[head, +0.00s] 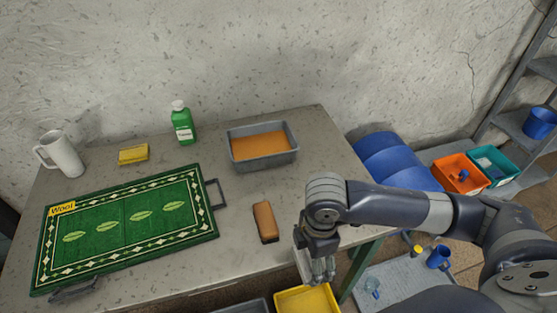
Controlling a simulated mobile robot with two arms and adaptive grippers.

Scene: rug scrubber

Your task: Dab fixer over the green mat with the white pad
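The green mat (128,216) with a white diamond border, leaf shapes and a yellow "Wool" tag lies on a board with handles at the table's left. A grey tray (289,158) holding orange-brown liquid stands at the back right of the table. A green bottle (182,127) with a white cap stands at the back; its label is too small to read. I see no white pad. My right gripper (319,281) points down by the table's front right edge, right of a brown block (264,220); its finger opening is unclear. My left gripper is out of view.
A yellow sponge (133,154) and a white mug (62,155) stand behind the mat. A yellow bin (307,300) is below the table's front edge. Blue drums (393,160), an orange crate (459,175) and a teal crate (492,163) are at right.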

